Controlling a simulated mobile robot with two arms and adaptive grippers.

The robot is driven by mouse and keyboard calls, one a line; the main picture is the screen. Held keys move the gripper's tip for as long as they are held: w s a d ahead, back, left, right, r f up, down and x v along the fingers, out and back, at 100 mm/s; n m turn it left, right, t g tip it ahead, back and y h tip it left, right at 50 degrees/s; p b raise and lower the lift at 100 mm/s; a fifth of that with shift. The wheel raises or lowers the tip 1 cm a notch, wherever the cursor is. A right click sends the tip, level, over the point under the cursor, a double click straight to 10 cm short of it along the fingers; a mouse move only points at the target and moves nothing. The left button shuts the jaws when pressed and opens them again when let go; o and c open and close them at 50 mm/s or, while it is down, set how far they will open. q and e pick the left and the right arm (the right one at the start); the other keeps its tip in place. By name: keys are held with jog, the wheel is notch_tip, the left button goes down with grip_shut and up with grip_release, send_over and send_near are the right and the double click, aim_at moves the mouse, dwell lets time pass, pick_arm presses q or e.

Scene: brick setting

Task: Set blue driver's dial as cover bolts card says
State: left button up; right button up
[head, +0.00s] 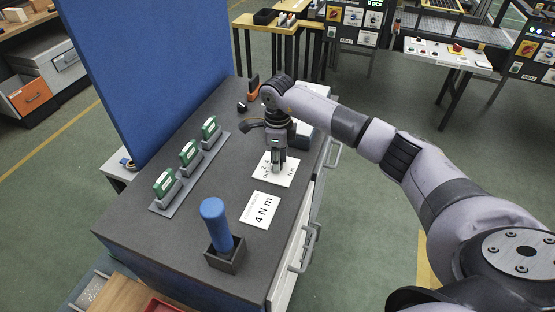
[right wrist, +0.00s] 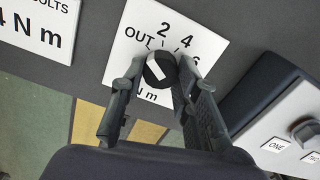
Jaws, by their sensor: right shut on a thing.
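The blue driver (head: 214,220) stands upright, slightly tilted, in a dark square holder (head: 226,258) near the bench's front. The cover bolts card (head: 261,208) lies flat beside it and reads 4 N m; it also shows in the right wrist view (right wrist: 40,22). Behind it lies a white dial plate (head: 264,160), marked OUT, 2, 4 and a partly hidden 6. My right gripper (head: 278,170) points down over this plate. In the right wrist view its fingers are shut on the black dial (right wrist: 158,72). The dial's white mark slants toward upper left, roughly the OUT side. My left gripper is out of view.
Several green-and-white devices (head: 189,154) stand on a grey rack (head: 160,206) to the left, before a tall blue panel (head: 150,60). A box with labels ONE and TWO (right wrist: 285,135) sits close to my right gripper. The grey bench top (head: 145,228) is clear at front left.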

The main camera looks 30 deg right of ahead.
jog(key=m+b, duration=0.1)
jog(key=m, duration=0.1)
jog(key=shift+f+m+b, duration=0.1)
jog(key=shift+m+b, duration=0.2)
jog(key=shift+m, duration=0.1)
jog(key=m+b, duration=0.2)
jog(key=m, duration=0.2)
jog(key=shift+m, duration=0.3)
jog(key=m+b, duration=0.1)
jog(key=m, duration=0.3)
jog(key=shift+a, duration=0.1)
jog(key=shift+m+b, duration=0.5)
jog(key=shift+m, duration=1.3)
jog(key=o, duration=1.2)
jog(key=shift+a, duration=0.1)
jog(key=shift+c, duration=0.2)
jog(key=shift+r, duration=0.2)
